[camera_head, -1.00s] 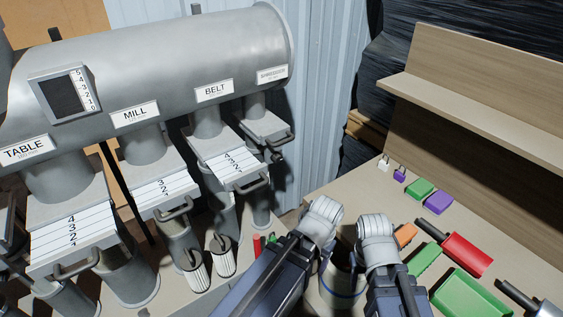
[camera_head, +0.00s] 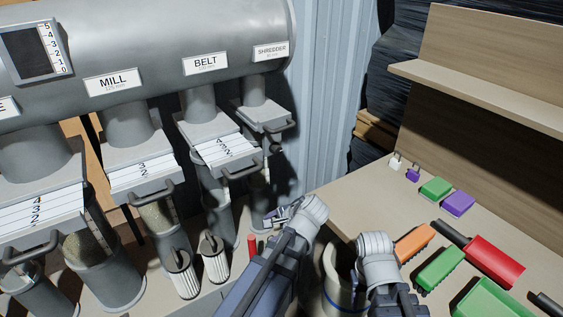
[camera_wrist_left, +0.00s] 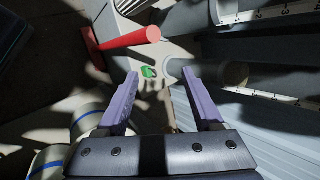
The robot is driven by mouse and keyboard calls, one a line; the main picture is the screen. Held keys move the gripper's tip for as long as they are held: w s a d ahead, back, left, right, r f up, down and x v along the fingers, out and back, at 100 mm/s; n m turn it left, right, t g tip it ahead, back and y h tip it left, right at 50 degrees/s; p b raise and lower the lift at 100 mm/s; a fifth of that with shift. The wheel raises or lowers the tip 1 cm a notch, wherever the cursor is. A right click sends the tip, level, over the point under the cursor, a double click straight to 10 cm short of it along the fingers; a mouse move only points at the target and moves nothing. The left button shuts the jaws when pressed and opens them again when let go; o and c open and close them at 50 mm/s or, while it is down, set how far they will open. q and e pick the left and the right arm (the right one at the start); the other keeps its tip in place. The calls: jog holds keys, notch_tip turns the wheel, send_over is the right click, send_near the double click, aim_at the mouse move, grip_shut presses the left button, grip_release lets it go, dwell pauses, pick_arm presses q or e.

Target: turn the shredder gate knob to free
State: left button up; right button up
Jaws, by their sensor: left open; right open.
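The shredder gate (camera_head: 263,117) hangs under the drum's SHREDDER label, at the right end of the row of gates. A small dark knob (camera_head: 276,149) shows just below its handle; its setting is too small to read. My left gripper (camera_head: 272,217) is below and in front of this gate, apart from it. In the left wrist view its two purple fingers (camera_wrist_left: 163,98) are spread with nothing between them.
A red rod (camera_head: 251,246) stands left of my left gripper and shows in the left wrist view (camera_wrist_left: 125,39). The belt gate (camera_head: 215,140) and clear tubes are close by. Brushes, scoops and blocks lie on the right bench (camera_head: 375,200).

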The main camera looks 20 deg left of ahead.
pick_arm(q)
jog(key=w+d+r+m+t+y, duration=0.2)
jog(key=w+r+m+t+y, duration=0.1)
jog(key=r+m, duration=0.4)
jog(key=w+d+r+m+t+y, duration=0.2)
jog(key=w+r+m+t+y, duration=0.2)
jog(key=r, duration=0.6)
jog(key=w+m, duration=0.2)
jog(key=m, duration=0.1)
jog(key=shift+t, duration=0.4)
jog(key=shift+w+a, duration=0.1)
jog(key=shift+w, duration=0.1)
